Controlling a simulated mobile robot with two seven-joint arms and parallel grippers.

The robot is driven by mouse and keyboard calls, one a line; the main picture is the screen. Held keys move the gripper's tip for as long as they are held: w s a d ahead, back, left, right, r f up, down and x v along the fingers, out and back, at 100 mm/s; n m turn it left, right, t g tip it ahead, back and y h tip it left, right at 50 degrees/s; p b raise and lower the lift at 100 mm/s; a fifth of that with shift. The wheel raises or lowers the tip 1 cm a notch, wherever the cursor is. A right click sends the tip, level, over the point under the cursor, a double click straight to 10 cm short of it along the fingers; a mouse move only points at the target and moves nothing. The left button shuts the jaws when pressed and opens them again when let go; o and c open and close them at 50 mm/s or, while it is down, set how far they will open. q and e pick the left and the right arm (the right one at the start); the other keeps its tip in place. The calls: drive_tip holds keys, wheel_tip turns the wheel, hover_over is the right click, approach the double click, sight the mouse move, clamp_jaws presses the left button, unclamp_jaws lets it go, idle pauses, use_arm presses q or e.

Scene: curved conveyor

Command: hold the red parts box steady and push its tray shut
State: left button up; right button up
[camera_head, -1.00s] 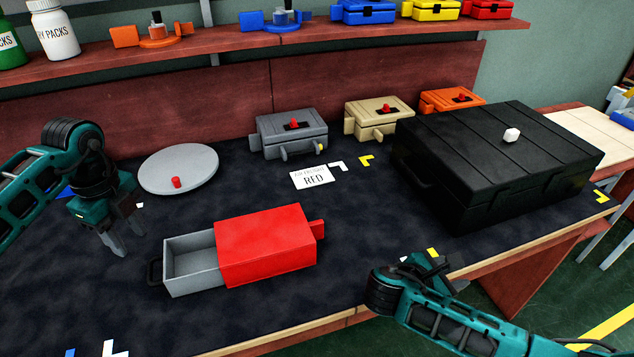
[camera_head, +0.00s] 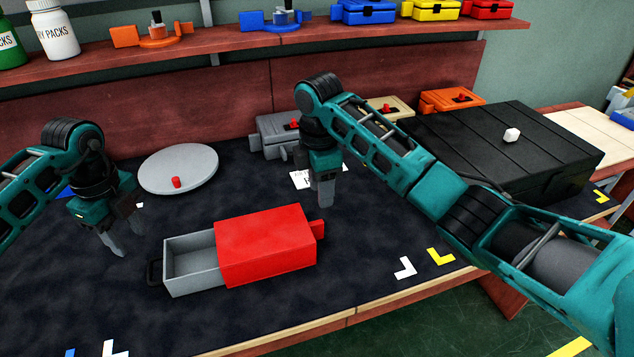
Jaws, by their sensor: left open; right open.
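The red parts box (camera_head: 268,247) lies on the dark bench mat. Its grey tray (camera_head: 191,266) sticks out at the left end and looks empty, with a dark handle (camera_head: 154,272) at its outer end. A red tab (camera_head: 318,229) juts from the box's right end. My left gripper (camera_head: 117,246) is open and empty, left of the tray and a little behind it. My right gripper (camera_head: 325,196) is open, above and behind the box's right end, apart from it. Its fingers look overlapped from this angle.
A large black case (camera_head: 500,160) stands at the right. A grey disc (camera_head: 178,169) with a red knob lies behind the box. Grey (camera_head: 270,138), tan (camera_head: 395,108) and orange (camera_head: 452,100) boxes line the back. A label card (camera_head: 302,180) is partly hidden by my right gripper.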

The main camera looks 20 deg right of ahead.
sight(317, 222)
drive_tip(key=f, duration=1.2)
drive_tip(key=shift+a+f, duration=0.1)
drive_tip(key=shift+a, duration=0.3)
drive_tip(key=shift+c, duration=0.3)
clamp_jaws()
idle(1.1)
